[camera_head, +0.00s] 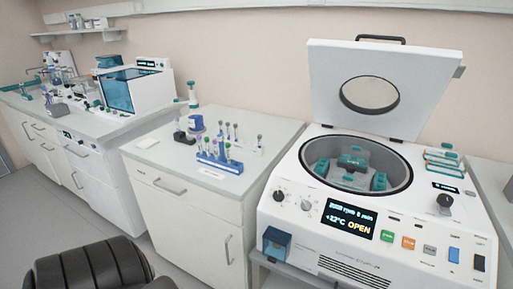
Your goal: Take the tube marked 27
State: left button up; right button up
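All the tubes look upright. Their markings are too small to read, so I cannot tell which one is marked 27. Neither of my grippers is in view.
An open centrifuge (286,226) stands right of the middle counter (190,188), its lid (420,75) raised. Its display reads OPEN. Left of the racks are small dark and blue items. A black ribbed chair back (88,268) blocks the lower left foreground.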

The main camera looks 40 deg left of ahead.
aim_at(199, 136)
jog(key=z, duration=2.15)
jog(key=k, duration=1.85)
jog(key=u, duration=2.75)
